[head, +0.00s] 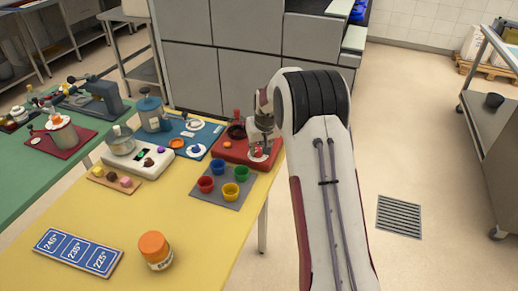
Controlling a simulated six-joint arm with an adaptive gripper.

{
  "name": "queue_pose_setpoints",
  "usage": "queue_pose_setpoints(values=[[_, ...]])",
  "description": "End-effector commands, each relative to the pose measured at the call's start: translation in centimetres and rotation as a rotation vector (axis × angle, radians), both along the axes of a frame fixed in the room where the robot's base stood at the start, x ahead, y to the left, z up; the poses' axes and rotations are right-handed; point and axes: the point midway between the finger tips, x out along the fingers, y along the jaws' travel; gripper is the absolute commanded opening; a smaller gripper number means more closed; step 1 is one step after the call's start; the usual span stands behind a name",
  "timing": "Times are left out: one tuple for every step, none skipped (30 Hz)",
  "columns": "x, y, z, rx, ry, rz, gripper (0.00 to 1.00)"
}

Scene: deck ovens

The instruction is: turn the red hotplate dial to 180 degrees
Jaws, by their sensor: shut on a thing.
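The red hotplate (228,152) stands at the far right corner of the yellow table, with a dark round plate on its top. Its dial, a white disc with a red knob (258,153), is at the hotplate's right front. My gripper (260,146) points down over the dial and is shut on the knob. The fingers and wrist hide part of the dial. The scale marks and the dial's angle are too small to read.
Red, blue, yellow and green cups (241,173) stand on a grey mat just in front of the hotplate. The table's middle is clear.

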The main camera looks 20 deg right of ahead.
Motion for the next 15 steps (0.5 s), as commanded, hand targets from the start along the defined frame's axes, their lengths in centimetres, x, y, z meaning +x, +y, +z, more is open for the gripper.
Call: queue_pose_setpoints(values=[[-0.04, 0.07, -0.10, 0.000, 0.002, -0.017, 0.01], [-0.05, 0.08, -0.10, 0.000, 0.002, -0.029, 0.01], [-0.05, 0.08, -0.10, 0.000, 0.002, -0.046, 0.01], [-0.04, 0.11, -0.11, 0.000, 0.002, -0.059, 0.01], [-0.04, 0.12, -0.11, 0.000, 0.002, -0.072, 0.01], [-0.03, 0.16, -0.11, -0.001, 0.002, -0.089, 0.01], [-0.03, 0.17, -0.12, 0.000, 0.002, -0.103, 0.01], [-0.03, 0.17, -0.12, 0.000, 0.002, -0.116, 0.01], [-0.02, 0.20, -0.12, 0.001, 0.002, -0.134, 0.01], [-0.02, 0.19, -0.12, -0.001, 0.002, -0.147, 0.01], [-0.02, 0.20, -0.12, 0.000, 0.002, -0.160, 0.01], [-0.01, 0.19, -0.12, -0.001, 0.002, -0.178, 0.01], [-0.01, 0.20, -0.12, -0.001, 0.002, -0.191, 0.01], [-0.01, 0.21, -0.12, 0.000, 0.002, -0.205, 0.01], [0.00, 0.22, -0.12, -0.001, 0.002, -0.222, 0.01]])
